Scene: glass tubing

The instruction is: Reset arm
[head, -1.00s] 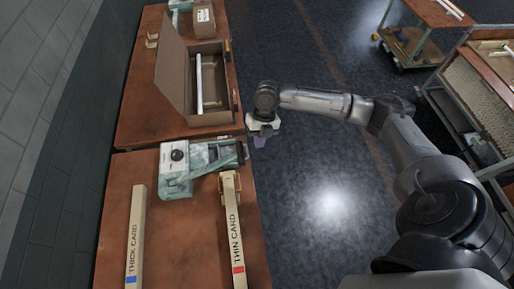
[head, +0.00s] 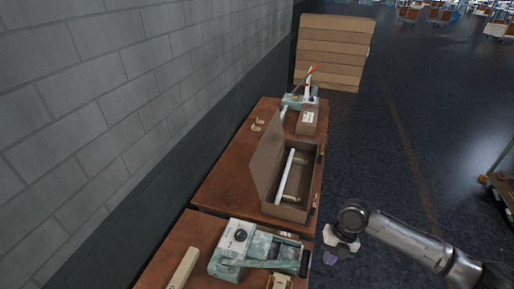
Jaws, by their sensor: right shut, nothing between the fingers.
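My right gripper (head: 333,250) hangs over the floor just to the right of the work tables, at the end of my right arm (head: 410,241). It is shut and empty, and it is apart from the tables. My left gripper is not in view. An open cardboard box (head: 288,208) on the far table holds a white glass tube (head: 285,178). Its tall flap stands up on the left side. A green and white machine (head: 238,240) stands on the near table.
A smaller carton (head: 307,122) and another green device (head: 299,101) stand at the far table's back end. Stacked brown boxes (head: 333,52) stand beyond. A grey block wall (head: 140,90) runs along the left. The dark floor (head: 400,130) on the right is mostly clear.

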